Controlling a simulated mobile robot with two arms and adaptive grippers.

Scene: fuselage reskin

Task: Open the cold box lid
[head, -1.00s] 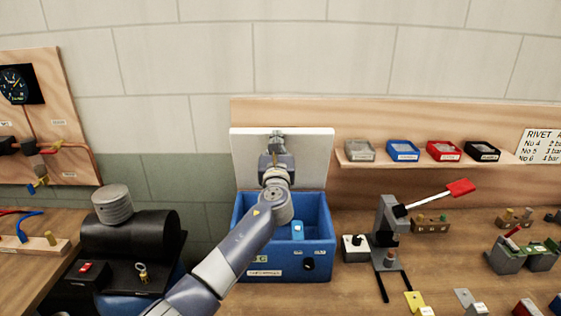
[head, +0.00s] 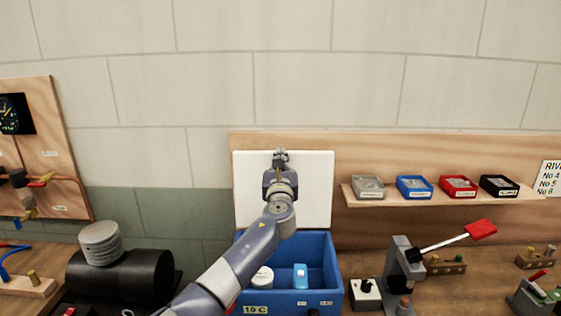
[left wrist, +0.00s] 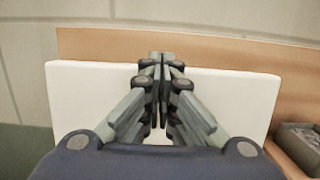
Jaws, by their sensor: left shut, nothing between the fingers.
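The cold box (head: 285,301) is a blue open-topped box on the bench, with a "10 C" label on its front. Its white lid (head: 318,190) stands upright at the back of the box, so the lid is open. Inside lie a blue item (head: 300,276) and a white round item (head: 263,277). My left gripper (head: 280,155) is shut and empty, in front of the lid near its top edge. In the left wrist view the lid (left wrist: 90,105) spreads behind the closed fingers (left wrist: 160,65); whether they touch it I cannot tell. My right gripper is not in view.
A black cylinder with a grey ribbed piece (head: 100,243) stands left of the box. A lever press with a red handle (head: 480,229) stands to the right. A shelf (head: 440,195) with small trays is on the wooden back panel (head: 370,142).

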